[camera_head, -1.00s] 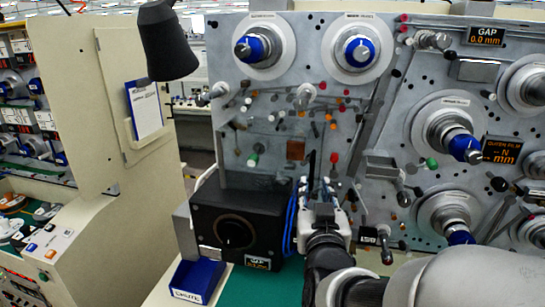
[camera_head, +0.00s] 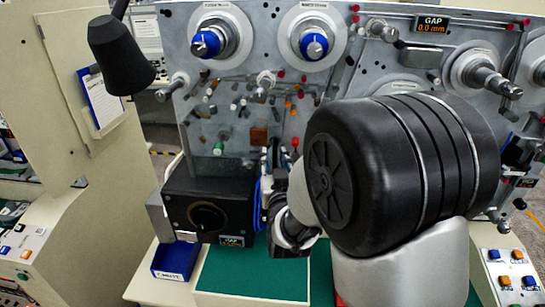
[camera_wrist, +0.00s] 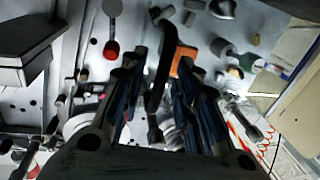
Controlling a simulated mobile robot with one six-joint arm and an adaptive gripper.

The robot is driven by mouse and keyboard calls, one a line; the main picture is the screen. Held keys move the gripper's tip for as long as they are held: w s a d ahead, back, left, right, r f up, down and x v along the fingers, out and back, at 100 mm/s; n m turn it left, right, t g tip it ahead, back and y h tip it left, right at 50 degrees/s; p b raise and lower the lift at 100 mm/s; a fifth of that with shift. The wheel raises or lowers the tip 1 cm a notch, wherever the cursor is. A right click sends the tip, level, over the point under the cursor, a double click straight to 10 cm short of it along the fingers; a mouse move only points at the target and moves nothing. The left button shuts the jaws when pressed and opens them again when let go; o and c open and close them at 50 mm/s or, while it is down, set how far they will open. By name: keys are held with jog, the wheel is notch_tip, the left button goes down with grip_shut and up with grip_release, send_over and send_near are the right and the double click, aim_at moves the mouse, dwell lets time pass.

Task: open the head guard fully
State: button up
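A black curved bar (camera_wrist: 160,75), which looks like the head guard's handle, stands between my fingers in the wrist view. My gripper (camera_wrist: 165,85) is open, with a finger on each side of the bar and gaps visible. In the head view my gripper (camera_head: 274,160) is by the lower part of the spindle panel (camera_head: 240,90), right of the black dial box. The guard's clear sheet is hard to make out over the small pins and guides, so I cannot tell how far it is open. My arm hides the panel's right middle.
The black dial box (camera_head: 210,192) stands left of my gripper, with a blue bin (camera_head: 176,258) below it. A black lamp (camera_head: 120,55) hangs at upper left. Two blue-capped spindles (camera_head: 205,44) (camera_head: 313,45) stick out above. The green worktop (camera_head: 255,275) is bare in front.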

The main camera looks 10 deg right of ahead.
jog(key=shift+w, duration=0.1)
jog(key=shift+c, duration=0.5)
grip_shut()
